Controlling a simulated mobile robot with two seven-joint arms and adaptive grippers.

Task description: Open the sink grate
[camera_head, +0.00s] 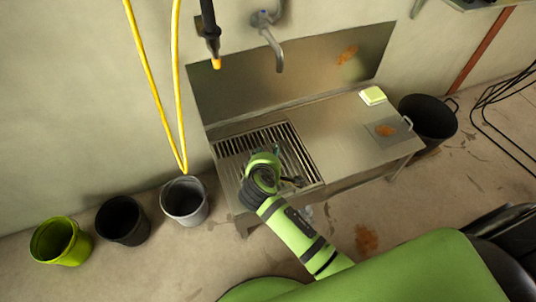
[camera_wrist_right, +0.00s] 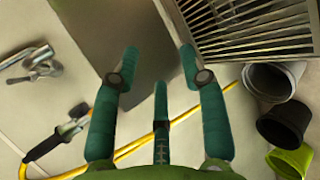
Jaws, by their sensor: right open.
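The sink grate (camera_head: 302,158), a panel of dark parallel bars, appears to lie flat over the left part of the metal sink unit (camera_head: 342,128). My right gripper (camera_head: 277,150) hangs over the grate in the head view and hides part of it. In the right wrist view, the teal fingers of my right gripper (camera_wrist_right: 160,62) are spread apart with nothing between them. The grate (camera_wrist_right: 255,40) shows there at the upper right, beyond the right fingertip. I cannot tell any contact with it. My left gripper is not in view.
A faucet (camera_head: 270,40) is on the wall above the sink, and a yellow hose (camera_head: 151,75) hangs at the left. Grey (camera_head: 185,204), black (camera_head: 122,221) and green (camera_head: 60,242) buckets stand left of the sink. A sponge (camera_head: 372,96) lies on the counter; a black bin (camera_head: 430,122) stands right.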

